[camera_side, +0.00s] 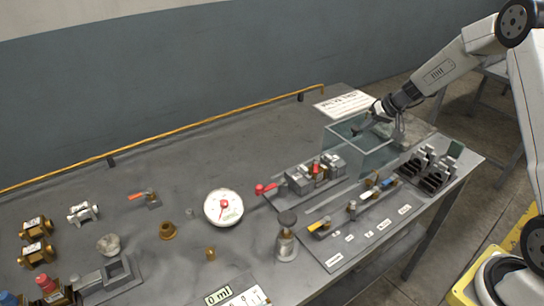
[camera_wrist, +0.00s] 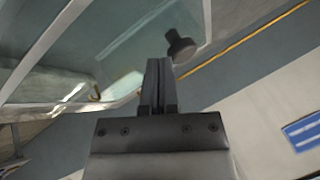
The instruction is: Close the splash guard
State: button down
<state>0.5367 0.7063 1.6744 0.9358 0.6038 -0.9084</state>
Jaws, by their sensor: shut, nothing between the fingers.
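The splash guard (camera_side: 350,160) is a clear, box-like panel assembly at the right part of the bench in the side view. In the wrist view its clear panel (camera_wrist: 125,55) fills the upper left, with pale edges. A dark round knob (camera_wrist: 181,46) shows beside my fingertips there and seems to belong to the guard. My gripper (camera_side: 358,129) is at the upper part of the guard in the side view. In the wrist view my gripper (camera_wrist: 158,65) has its two fingers together, empty. Whether the fingers touch the panel or knob, I cannot tell.
A valve block with red parts (camera_side: 316,167) stands in front of the guard. Black clamps (camera_side: 430,170) and a labelled board (camera_side: 365,222) with coloured levers lie to its right. A white sign (camera_side: 345,104) is behind it.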

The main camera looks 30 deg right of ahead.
jog(key=a, duration=2.1)
jog(key=shift+s+d+r, duration=0.15)
jog(key=shift+s+d, duration=0.05)
jog(key=shift+d, duration=0.3)
jog(key=d+f+v, duration=0.1)
jog(key=d+v, duration=0.1)
jog(key=v, duration=0.9)
jog(key=shift+s+d+r, duration=0.3)
jog(key=shift+s+d, duration=0.15)
jog(key=s+a+f+n+g+h, duration=0.1)
jog(key=s+a+f+n, duration=0.1)
jog(key=s, duration=0.5)
jog(key=s+a+f+n+g+h, duration=0.1)
jog(key=s+a+f, duration=0.3)
jog(key=s, duration=0.4)
jog(key=shift+s+f+n+g+h, duration=0.2)
jog(key=shift+s+n+g+h, duration=0.2)
jog(key=shift+n+g, duration=0.35)
